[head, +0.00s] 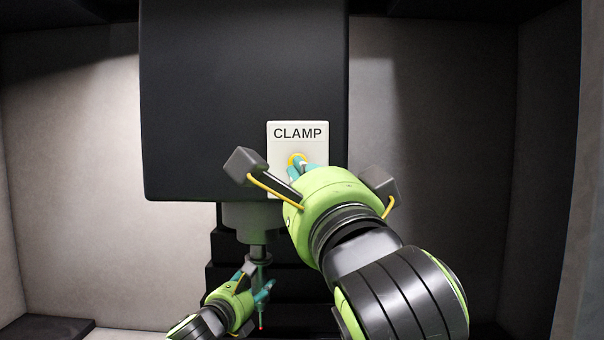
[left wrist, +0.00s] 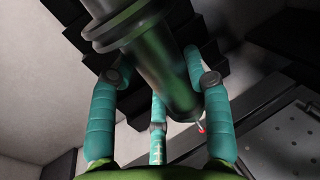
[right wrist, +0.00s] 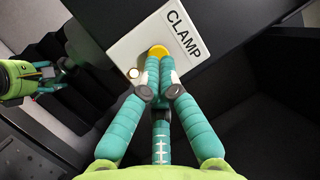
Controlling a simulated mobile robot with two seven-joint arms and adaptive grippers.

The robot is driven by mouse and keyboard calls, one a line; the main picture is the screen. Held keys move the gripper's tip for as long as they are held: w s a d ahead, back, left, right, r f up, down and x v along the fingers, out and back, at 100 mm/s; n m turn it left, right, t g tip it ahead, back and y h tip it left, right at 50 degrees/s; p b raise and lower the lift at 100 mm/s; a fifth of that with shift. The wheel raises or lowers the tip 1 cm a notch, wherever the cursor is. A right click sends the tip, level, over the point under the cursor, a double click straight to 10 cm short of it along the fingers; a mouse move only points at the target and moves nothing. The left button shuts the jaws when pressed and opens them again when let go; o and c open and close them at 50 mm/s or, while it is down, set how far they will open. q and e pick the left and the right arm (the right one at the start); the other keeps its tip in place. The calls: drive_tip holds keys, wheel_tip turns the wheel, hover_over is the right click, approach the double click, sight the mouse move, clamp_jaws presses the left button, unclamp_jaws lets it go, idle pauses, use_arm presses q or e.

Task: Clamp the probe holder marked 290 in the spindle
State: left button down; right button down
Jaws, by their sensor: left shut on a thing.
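The probe holder (left wrist: 160,55) is a dark metal cylinder with a flange and a thin red-tipped stylus (head: 262,325). It stands upright below the grey spindle (head: 252,217); I cannot tell how fully it is seated. No 290 marking is visible. My left gripper (head: 260,286) is shut on the holder, with its teal fingers around it in the left wrist view (left wrist: 165,95). My right gripper (head: 303,168) has its fingers together, with tips at the yellow-ringed button (right wrist: 157,51) on the white CLAMP panel (head: 297,133). The fingertips partly hide the button and seem to touch it.
The big dark spindle head (head: 215,100) carries the panel and the spindle. Dark stepped covers (head: 222,245) stand behind the holder. Pale walls (head: 70,180) enclose the space, with free room at the left and right. A dark ledge (head: 45,328) lies at the lower left.

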use_arm(q)
drive_tip(key=shift+r, duration=2.35)
idle(2.0)
use_arm(e)
drive_tip(key=shift+w, duration=0.15)
drive_tip(key=shift+w, duration=1.15)
